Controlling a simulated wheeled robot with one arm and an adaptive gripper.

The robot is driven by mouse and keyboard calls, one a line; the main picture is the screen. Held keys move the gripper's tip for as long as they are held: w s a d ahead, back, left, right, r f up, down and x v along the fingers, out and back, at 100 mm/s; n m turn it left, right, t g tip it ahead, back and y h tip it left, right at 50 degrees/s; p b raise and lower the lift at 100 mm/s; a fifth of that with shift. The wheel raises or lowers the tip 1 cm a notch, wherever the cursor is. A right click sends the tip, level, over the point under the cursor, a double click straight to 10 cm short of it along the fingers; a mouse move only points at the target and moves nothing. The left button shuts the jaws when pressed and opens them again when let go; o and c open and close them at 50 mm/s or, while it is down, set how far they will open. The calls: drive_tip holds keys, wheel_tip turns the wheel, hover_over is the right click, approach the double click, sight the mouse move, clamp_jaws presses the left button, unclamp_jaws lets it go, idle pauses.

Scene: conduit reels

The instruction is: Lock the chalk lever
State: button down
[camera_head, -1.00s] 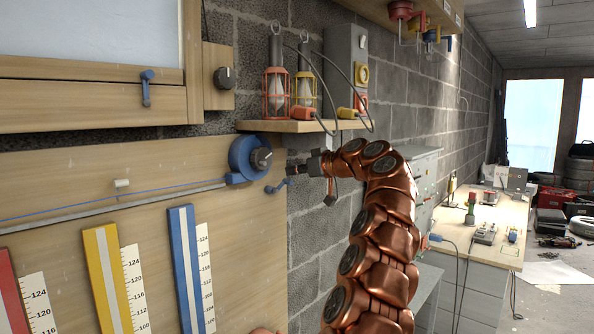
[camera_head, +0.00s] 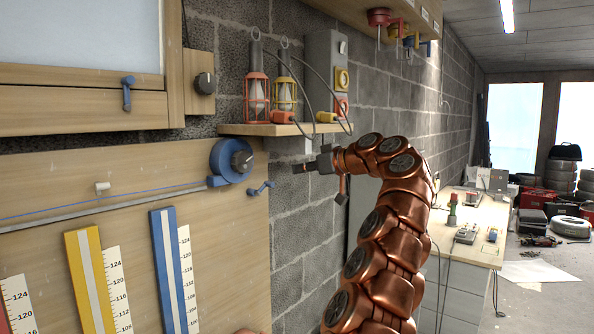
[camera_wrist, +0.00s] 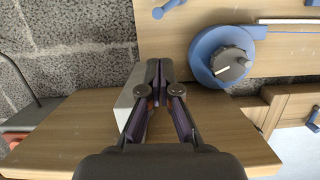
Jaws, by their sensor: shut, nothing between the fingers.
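A blue chalk-line reel (camera_head: 229,161) with a dark round knob (camera_head: 241,161) is mounted at the right end of the wooden board. A small blue lever (camera_head: 260,188) sits just below and right of the reel, lying nearly level with its right end tilted up; I take it as the chalk lever. My gripper (camera_head: 298,168) is shut and empty, right of the lever and apart from it, in front of the block wall. In the wrist view, my shut gripper (camera_wrist: 160,65) is left of the reel (camera_wrist: 221,57); the lever (camera_wrist: 167,8) is partly cut off at the top edge.
A wooden shelf (camera_head: 270,130) with caged lamps (camera_head: 258,93) is above my gripper. Another blue lever (camera_head: 128,93) is on the framed cabinet at upper left. Yellow (camera_head: 98,280) and blue (camera_head: 174,268) strips with rulers are below. Open air lies between gripper and lever.

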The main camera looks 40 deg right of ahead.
drive_tip(key=w+a+f+g+y, duration=0.1)
drive_tip(key=a+f+g+y, duration=0.1)
drive_tip(key=a, duration=0.9)
drive_tip(key=w+a+f+g+y, duration=0.2)
drive_tip(key=a+f, duration=0.1)
drive_tip(key=a, duration=0.8)
drive_tip(key=s+a+f+n+g, duration=0.1)
drive_tip(key=s+a+f+g, duration=0.3)
drive_tip(key=a, duration=0.5)
drive_tip(key=s+a+f+g, duration=0.2)
drive_tip(key=s+a+f, duration=0.3)
drive_tip(key=a, duration=0.4)
drive_tip(key=s+a+f+g+h, duration=0.25)
drive_tip(key=s+a+f, duration=0.25)
drive_tip(key=s+f, duration=0.7)
drive_tip(key=s+d+f+m+g+h, duration=0.1)
drive_tip(key=s+d+f+g+h, duration=0.1)
drive_tip(key=s+f, duration=0.4)
drive_tip(key=s+d+f+m+g+h, duration=0.1)
drive_tip(key=s+f, duration=0.5)
drive_tip(key=s, duration=0.9)
drive_tip(key=shift+d+f+m+g+h, duration=0.15)
drive_tip(key=shift+d+m+g+h, duration=0.15)
drive_tip(key=shift+d+g+h, duration=0.3)
drive_tip(key=c, duration=1.9)
unclamp_jaws()
